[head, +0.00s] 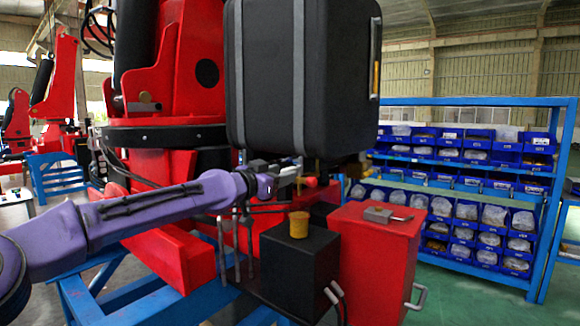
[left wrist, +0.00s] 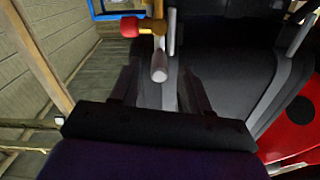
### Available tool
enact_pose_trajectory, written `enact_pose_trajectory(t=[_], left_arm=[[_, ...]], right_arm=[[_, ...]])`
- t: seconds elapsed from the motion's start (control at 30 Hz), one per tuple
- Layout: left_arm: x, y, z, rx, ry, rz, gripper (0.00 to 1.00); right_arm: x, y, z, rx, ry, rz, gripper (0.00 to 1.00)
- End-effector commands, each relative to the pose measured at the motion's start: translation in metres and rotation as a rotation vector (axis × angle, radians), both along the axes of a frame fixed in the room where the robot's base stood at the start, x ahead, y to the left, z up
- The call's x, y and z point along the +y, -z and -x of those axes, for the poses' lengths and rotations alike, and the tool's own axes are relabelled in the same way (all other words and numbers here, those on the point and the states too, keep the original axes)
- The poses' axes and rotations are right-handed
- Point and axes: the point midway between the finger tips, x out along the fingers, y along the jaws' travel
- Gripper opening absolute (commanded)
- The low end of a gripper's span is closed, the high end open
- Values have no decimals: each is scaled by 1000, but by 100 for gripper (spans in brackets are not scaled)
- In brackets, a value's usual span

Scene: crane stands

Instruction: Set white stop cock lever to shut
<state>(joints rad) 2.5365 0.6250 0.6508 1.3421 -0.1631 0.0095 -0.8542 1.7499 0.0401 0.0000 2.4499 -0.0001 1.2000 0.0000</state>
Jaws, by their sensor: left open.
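The white stop cock lever (left wrist: 160,68) shows in the left wrist view as a pale rounded handle on a brass valve (left wrist: 154,26). A red knob (left wrist: 130,27) sits beside it on the brass part. My left gripper (left wrist: 160,88) is open, its two dark fingers on either side of the lever's line, with the lever's end near the gap. I cannot tell whether a finger touches it. In the head view my left gripper (head: 268,182) is below the black case, close to a small pale lever (head: 290,171) and red knob (head: 311,182). My right gripper is not in view.
Below stand a black box (head: 300,270) with a yellow cylinder (head: 299,224) and a red cabinet (head: 375,260). A blue rack (head: 470,180) of bins stands at right.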

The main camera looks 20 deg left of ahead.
Motion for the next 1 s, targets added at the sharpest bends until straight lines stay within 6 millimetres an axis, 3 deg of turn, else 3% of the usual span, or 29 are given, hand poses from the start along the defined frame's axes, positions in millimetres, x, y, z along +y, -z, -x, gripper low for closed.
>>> enact_pose_trajectory(t=[0.03,0.2,0.57,0.7,0.73,1.0], left_arm=[[-4,-3,-11,3,0,0,46],[-13,-2,-35,2,0,0,46],[-16,1,-43,1,0,2,46],[-16,1,-43,1,0,2,4],[-16,1,-43,1,0,2,0],[-9,2,-42,3,2,3,0]], right_arm=[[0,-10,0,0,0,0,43],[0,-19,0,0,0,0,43],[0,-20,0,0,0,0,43],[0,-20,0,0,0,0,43],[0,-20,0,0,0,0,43],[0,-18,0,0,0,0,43]])
